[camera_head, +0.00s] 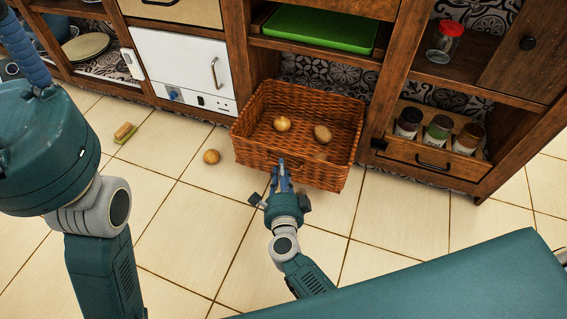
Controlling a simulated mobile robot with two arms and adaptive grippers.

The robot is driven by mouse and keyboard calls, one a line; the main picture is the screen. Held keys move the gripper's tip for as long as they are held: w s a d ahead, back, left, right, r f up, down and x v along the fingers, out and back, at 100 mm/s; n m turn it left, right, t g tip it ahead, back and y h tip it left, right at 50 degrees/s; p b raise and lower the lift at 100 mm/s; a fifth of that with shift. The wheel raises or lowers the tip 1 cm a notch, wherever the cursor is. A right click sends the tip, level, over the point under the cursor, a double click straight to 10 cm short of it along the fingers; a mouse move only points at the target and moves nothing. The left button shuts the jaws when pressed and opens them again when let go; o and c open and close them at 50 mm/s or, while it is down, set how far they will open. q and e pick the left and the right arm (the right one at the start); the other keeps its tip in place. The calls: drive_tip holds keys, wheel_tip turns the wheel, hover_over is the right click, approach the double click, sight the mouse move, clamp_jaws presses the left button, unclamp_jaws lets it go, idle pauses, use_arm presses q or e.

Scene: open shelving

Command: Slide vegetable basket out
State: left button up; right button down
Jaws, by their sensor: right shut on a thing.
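The wicker vegetable basket (345,178) stands at the foot of the wooden shelving, jutting out of its opening over the tiled floor. A potato (282,124) and another potato (322,133) lie inside it. My right gripper (281,172) is at the middle of the basket's front wall, shut on it. The fingertips are small and partly hard to make out against the wicker. My left arm shows at the left, but its gripper is not visible.
A loose potato (211,156) lies on the floor left of the basket. A brush or sponge (124,132) lies further left. A white appliance (185,68) is left of the basket; a spice jar drawer (428,158) is right. Floor tiles in front are mostly clear.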

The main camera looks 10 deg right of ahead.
drive_tip(key=shift+s+a, duration=0.1)
drive_tip(key=shift+s, duration=0.05)
drive_tip(key=c, duration=1.7)
unclamp_jaws()
drive_tip(key=shift+o, duration=0.2)
